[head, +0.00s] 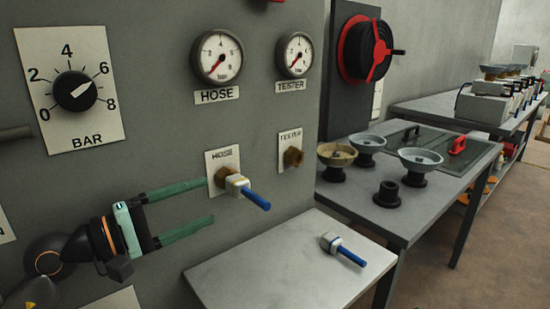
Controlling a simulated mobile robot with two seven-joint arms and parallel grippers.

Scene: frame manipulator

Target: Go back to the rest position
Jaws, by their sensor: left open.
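My left gripper (201,209) reaches in from the lower left in front of the grey panel. Its two green fingers are spread apart, with nothing between them. The upper fingertip ends close to a white coupling with a blue handle (246,190), which sits on the brass fitting (222,175) under the upper HOSE label; I cannot tell whether the fingertip touches it. My right gripper is not in view.
A second blue-handled coupling (343,248) lies on the light shelf (240,268) below. The brass TESTER fitting (292,157) is bare. Two gauges and a BAR knob (75,91) are on the panel. A table (400,213) with bowls stands to the right.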

